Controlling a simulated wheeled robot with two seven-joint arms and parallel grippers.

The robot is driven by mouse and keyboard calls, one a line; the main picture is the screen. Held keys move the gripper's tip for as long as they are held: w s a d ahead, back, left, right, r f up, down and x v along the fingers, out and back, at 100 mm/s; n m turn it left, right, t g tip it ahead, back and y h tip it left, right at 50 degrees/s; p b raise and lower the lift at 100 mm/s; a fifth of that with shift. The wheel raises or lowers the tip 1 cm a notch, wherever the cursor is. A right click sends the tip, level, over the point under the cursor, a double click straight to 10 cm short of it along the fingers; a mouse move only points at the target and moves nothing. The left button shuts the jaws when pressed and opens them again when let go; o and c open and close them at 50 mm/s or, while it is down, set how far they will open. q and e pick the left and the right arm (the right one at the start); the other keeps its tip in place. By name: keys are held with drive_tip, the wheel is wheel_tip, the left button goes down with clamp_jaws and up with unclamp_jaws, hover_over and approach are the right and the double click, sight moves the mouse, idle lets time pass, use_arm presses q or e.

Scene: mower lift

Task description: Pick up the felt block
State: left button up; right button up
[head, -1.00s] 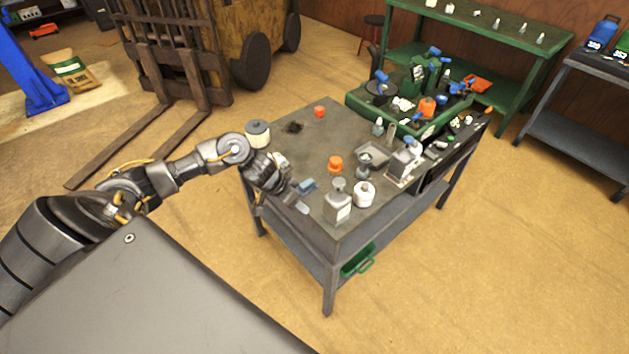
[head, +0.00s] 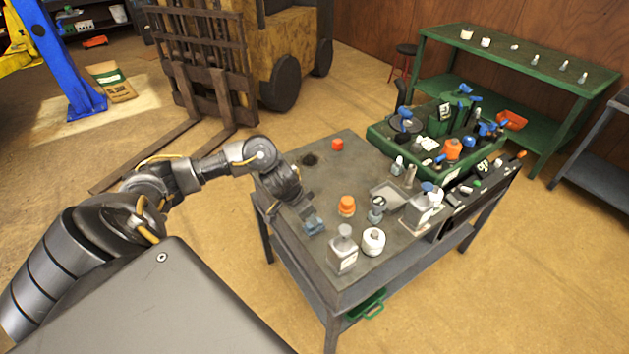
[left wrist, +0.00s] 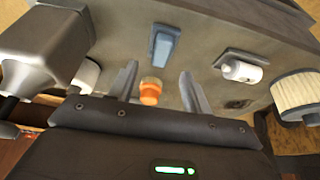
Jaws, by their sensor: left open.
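The felt block is likely the small blue-grey block (head: 314,226) lying near the table's left edge in the head view. It also shows in the left wrist view as a blue tapered block (left wrist: 163,45) on the grey surface, beyond the fingertips. My left gripper (head: 306,205) hangs close to the block in the head view and partly covers it. In the left wrist view its two fingers (left wrist: 158,80) stand apart with nothing held between them; the block lies ahead of the gap. My right gripper is not in view.
Around the block on the grey table (head: 320,175) stand an orange cap (head: 347,205), a grey square bottle (head: 342,254) and a white round jar (head: 373,241). A cream filter (left wrist: 297,95) shows in the left wrist view. A green tray (head: 388,139) of parts lies at the back.

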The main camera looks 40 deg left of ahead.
use_arm(q)
drive_tip(key=shift+f, duration=0.45)
drive_tip(key=x, duration=0.4)
drive_tip(key=shift+w+f, duration=0.15)
drive_tip(key=shift+f, duration=0.05)
drive_tip(key=shift+w+f, duration=0.1)
drive_tip(key=shift+f, duration=0.1)
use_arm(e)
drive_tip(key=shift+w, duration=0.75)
use_arm(q)
drive_tip(key=shift+c, duration=0.3)
drive_tip(key=c, duration=1)
